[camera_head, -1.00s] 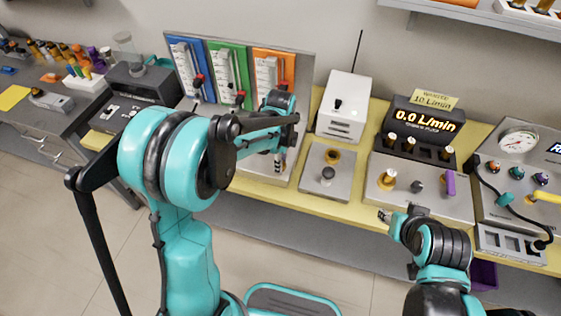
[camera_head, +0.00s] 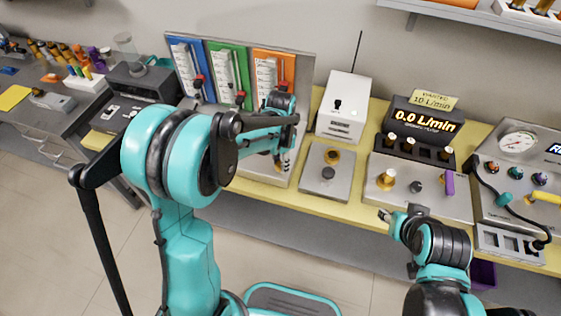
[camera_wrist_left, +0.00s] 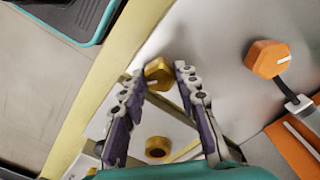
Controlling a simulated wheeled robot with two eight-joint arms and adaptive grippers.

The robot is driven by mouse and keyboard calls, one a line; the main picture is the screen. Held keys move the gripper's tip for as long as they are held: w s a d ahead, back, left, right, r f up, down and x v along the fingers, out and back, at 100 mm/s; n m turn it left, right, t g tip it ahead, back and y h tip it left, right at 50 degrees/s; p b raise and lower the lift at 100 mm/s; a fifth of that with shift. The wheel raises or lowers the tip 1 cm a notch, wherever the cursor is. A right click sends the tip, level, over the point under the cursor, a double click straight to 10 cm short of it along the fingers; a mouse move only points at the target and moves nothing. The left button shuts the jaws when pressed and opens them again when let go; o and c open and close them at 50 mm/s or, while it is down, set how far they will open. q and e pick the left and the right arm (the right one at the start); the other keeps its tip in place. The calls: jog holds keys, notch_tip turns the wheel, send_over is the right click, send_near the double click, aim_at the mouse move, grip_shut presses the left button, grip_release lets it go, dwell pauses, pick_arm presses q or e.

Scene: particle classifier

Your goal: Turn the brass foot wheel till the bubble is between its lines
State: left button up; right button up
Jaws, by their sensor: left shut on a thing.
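The brass foot wheel (camera_wrist_left: 158,74), with a pale mark on it, shows between the fingertips of my left gripper (camera_wrist_left: 166,77) in the left wrist view. The left gripper is shut on it. In the head view the left gripper (camera_head: 283,163) is down at the right front corner of the flowmeter panel's grey base (camera_head: 252,181), and the wheel is hidden there. I cannot make out the bubble or its lines in either view. My right gripper (camera_head: 385,214) is in front of the bench edge, away from the wheel, and its opening is too small to judge.
The panel has blue, green and orange flowmeters (camera_head: 273,70). An orange knob (camera_wrist_left: 268,58) is near the left fingers in the wrist view.

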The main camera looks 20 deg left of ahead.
pick_arm(q)
jog(key=n, duration=0.4)
jog(key=shift+n, duration=2.8)
jog(key=o, duration=1.2)
jog(key=shift+c, duration=0.2)
notch_tip(320, 180, up, 12)
